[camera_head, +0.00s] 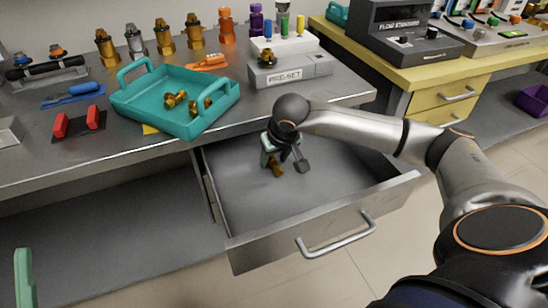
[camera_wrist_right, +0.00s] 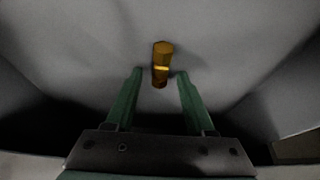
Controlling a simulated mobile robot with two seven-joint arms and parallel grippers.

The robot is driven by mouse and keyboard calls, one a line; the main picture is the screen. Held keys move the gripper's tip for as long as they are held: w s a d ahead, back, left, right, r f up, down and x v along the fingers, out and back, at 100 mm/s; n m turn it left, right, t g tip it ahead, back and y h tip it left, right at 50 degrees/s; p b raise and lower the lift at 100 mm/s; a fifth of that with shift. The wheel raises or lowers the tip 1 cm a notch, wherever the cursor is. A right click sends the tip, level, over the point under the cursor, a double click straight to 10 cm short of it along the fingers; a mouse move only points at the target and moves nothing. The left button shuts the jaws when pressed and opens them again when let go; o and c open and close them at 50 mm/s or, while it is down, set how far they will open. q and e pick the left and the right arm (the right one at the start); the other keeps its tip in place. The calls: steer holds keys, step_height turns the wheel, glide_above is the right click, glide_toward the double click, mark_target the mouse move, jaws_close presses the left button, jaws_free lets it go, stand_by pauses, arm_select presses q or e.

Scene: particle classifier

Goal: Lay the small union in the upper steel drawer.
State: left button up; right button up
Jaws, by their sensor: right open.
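The upper steel drawer (camera_head: 330,222) is pulled open under the grey bench, and its floor shows bare grey metal. A small brass union (camera_head: 277,170) is inside it, appearing to lie on the floor; it also shows in the right wrist view (camera_wrist_right: 161,50). My right gripper (camera_head: 270,157) reaches down into the drawer, open, with its green fingers on either side of the union and a gap visible on each side. My left gripper (camera_head: 24,278) shows only as a green finger at the lower left edge.
A teal tray (camera_head: 150,108) with brass fittings (camera_head: 187,102) stands on the bench above the drawer. Several larger fittings line the back. A PRE-SET box (camera_head: 291,72) sits right of the tray. The drawer's handle (camera_head: 338,238) faces the floor space.

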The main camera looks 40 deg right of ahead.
mark_target(277, 166)
steer(key=shift+r, duration=0.15)
steer(key=p+v, duration=0.1)
steer(key=v, duration=0.4)
steer(key=shift+p, duration=0.3)
arm_select(q)
steer(key=w+f+n+g+y, duration=0.2)
steer(key=f+n+y, duration=0.1)
steer(key=f, duration=0.4)
steer(key=w+a+f+n+g+y+p, duration=0.1)
steer(key=w+f+n+g+y, duration=0.1)
steer(key=f, duration=0.6)
steer(key=shift+w+a+f+n+g+y, duration=0.2)
steer(key=shift+w+n+g+y, duration=0.3)
steer(key=shift+y, duration=0.7)
arm_select(e)
steer(key=v, duration=0.7)
